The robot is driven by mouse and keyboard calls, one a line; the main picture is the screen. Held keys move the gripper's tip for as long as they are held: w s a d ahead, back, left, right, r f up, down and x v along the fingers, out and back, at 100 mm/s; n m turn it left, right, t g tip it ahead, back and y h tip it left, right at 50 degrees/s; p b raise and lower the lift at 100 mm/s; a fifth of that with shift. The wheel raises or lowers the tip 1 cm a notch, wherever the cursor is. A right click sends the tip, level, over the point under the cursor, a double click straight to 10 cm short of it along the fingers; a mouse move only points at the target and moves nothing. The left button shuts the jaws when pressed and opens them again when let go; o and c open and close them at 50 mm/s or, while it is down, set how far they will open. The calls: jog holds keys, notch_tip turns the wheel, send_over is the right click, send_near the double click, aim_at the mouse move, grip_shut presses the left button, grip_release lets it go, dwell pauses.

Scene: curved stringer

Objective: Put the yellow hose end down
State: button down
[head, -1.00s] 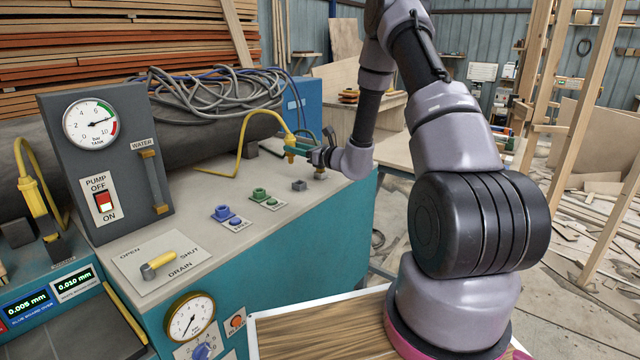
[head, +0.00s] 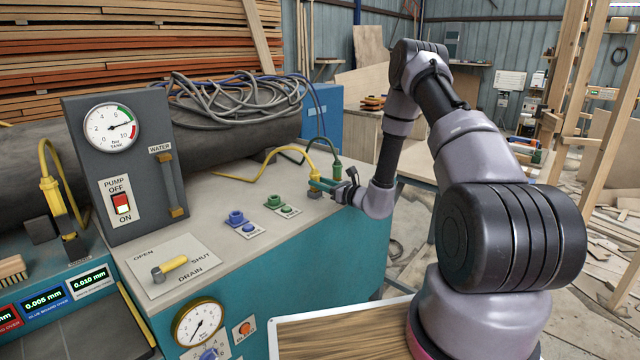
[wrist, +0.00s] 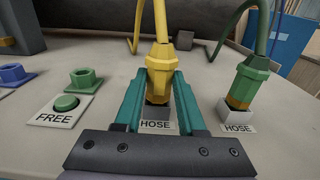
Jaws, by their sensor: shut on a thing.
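The yellow hose end (wrist: 159,60) is a yellow connector with a yellow hose rising from its top. My gripper (wrist: 158,85) is shut on it, with a teal finger on each side. The hose end is upright at a grey block with a HOSE label (wrist: 156,125); its lower tip is partly hidden between the fingers, and I cannot tell if it bears on the block. In the head view my gripper (head: 322,185) is at the right of the bench top, and the yellow hose (head: 262,165) arcs down from it to the left.
A green hose end (wrist: 248,80) stands in its own HOSE block close on the right. A green port with a FREE plate (wrist: 60,112) and a blue port (wrist: 12,75) are left. The bench's right edge is close. A gauge panel (head: 125,165) stands at the bench's left.

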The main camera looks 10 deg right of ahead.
jog(key=c, duration=0.5)
grip_release()
